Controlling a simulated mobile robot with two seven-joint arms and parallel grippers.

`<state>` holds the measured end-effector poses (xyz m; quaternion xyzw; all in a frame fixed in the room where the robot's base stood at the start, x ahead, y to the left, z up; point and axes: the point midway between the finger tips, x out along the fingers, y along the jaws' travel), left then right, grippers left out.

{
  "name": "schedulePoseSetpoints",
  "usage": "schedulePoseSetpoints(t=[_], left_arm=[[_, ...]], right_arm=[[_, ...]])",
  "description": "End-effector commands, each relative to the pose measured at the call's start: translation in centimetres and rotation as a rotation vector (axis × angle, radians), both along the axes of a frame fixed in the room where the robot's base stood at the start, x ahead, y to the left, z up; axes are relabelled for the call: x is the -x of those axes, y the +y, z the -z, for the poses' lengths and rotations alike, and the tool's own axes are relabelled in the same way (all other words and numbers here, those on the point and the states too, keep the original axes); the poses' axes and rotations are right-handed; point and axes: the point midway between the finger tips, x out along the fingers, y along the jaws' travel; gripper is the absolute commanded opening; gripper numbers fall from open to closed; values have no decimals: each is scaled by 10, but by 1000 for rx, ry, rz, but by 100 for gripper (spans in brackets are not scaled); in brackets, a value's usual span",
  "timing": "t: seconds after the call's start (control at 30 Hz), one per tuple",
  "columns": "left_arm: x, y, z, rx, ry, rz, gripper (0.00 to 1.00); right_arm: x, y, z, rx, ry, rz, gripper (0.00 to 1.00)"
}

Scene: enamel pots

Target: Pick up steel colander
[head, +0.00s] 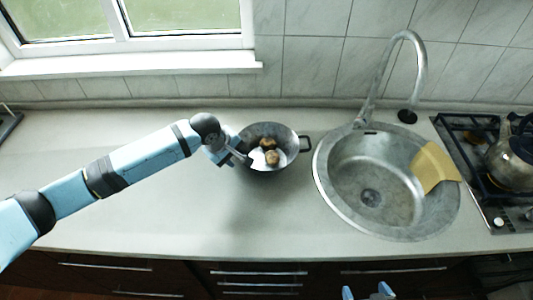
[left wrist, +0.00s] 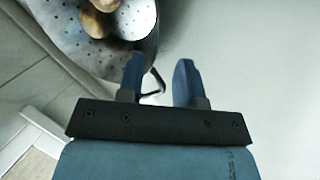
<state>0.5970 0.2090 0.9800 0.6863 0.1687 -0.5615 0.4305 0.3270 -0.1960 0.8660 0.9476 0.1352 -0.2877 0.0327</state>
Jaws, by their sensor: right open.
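The steel colander (head: 284,131) stands on the countertop left of the sink, with a dark loop handle at its right. It holds brown roundish items (head: 270,157) and a shiny pale piece. Its perforated wall (left wrist: 62,28) fills the upper left of the left wrist view. My left gripper (head: 240,158) is at the colander's left side in the head view. In the left wrist view its fingers (left wrist: 158,72) are apart, with a thin dark handle loop between them, nearer the left finger. Contact is unclear. My right gripper (head: 368,291) is open and empty at the bottom edge.
A round steel sink (head: 330,193) with a tall faucet (head: 419,70) is right of the colander. A yellow cloth (head: 432,167) hangs over the sink's right rim. A kettle (head: 512,160) stands on the stove at far right. The countertop (head: 215,215) in front of the colander is clear.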

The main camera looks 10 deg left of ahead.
Motion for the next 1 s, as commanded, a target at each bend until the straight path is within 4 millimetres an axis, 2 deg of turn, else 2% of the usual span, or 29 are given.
schedulePoseSetpoints(t=[0.2, 0.5, 0.77, 0.93, 1.0], left_arm=[[-6, -6, 13, 0, 0, 1, 33], [-22, -18, 48, 0, 0, 1, 33], [-23, -19, 52, 0, -1, 2, 33], [-23, -19, 52, 0, -1, 2, 0], [-23, -19, 52, 0, -1, 2, 0]], right_arm=[[-1, 0, -3, -1, -2, 0, 90], [-2, 1, -10, -4, -8, 3, 90], [-2, 0, -10, -2, -8, 4, 90], [-2, 0, -10, -3, -6, 4, 90], [-2, 0, -10, -2, -5, 4, 90]])
